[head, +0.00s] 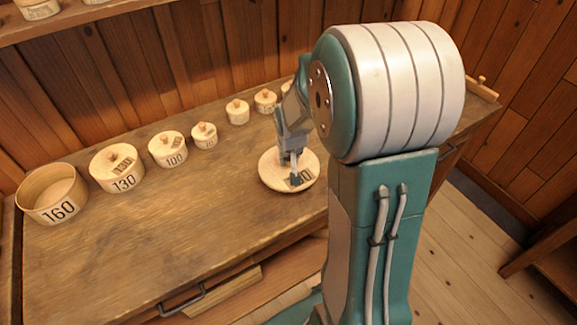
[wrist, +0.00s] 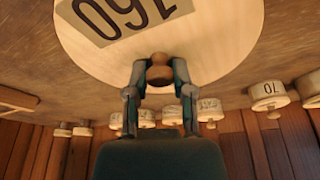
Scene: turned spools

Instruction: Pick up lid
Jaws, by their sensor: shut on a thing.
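The lid (head: 270,170) is a round, pale wooden disc with a dark number label and a knob. In the wrist view the lid (wrist: 215,40) fills the top, and its label reads 160. My gripper (head: 294,172) comes down on the lid from above. In the wrist view my gripper (wrist: 159,78) has its two fingers closed around the round brown knob (wrist: 159,69). The head view does not show clearly whether the lid touches the table. An open round box (head: 60,212) marked 160 stands without a lid at the left end of the table.
Lidded boxes marked 130 (head: 118,177) and 100 (head: 168,154), and several smaller ones, stand in a row along the back of the wooden table (head: 150,245). The front left of the table is clear. A shelf (head: 75,20) hangs above at upper left.

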